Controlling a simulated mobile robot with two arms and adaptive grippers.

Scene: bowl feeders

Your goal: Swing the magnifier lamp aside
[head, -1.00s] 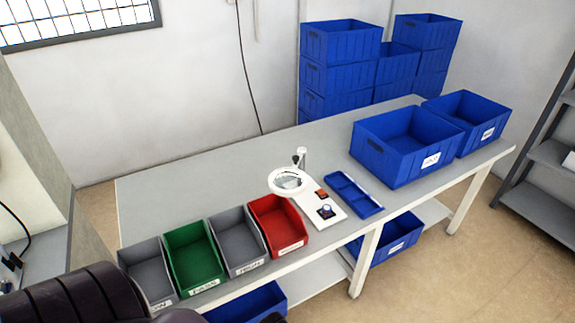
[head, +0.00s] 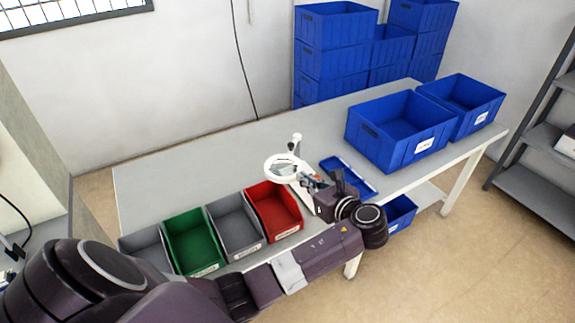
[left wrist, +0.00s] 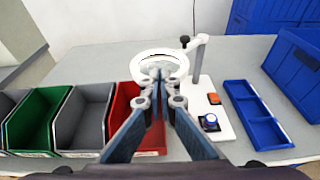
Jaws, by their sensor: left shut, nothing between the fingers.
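The magnifier lamp (head: 268,168) stands on a white base plate at the bench's front, its white ring level and held out to the left of its post. In the left wrist view the lamp's ring (left wrist: 137,66) is straight ahead, with its post (left wrist: 197,62) to the right. My left gripper (head: 311,181) is shut and empty, reaching over the base plate from the front. In the left wrist view its fingertips (left wrist: 158,80) overlap the ring's near edge; I cannot tell whether they touch it. My right gripper is out of view.
A red bin (head: 272,209) stands left of the lamp, with grey and green bins beyond it. A blue divided tray (head: 365,186) lies right of the base plate. Large blue crates (head: 385,140) stand farther right. The bench top (head: 200,160) behind the small bins is clear.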

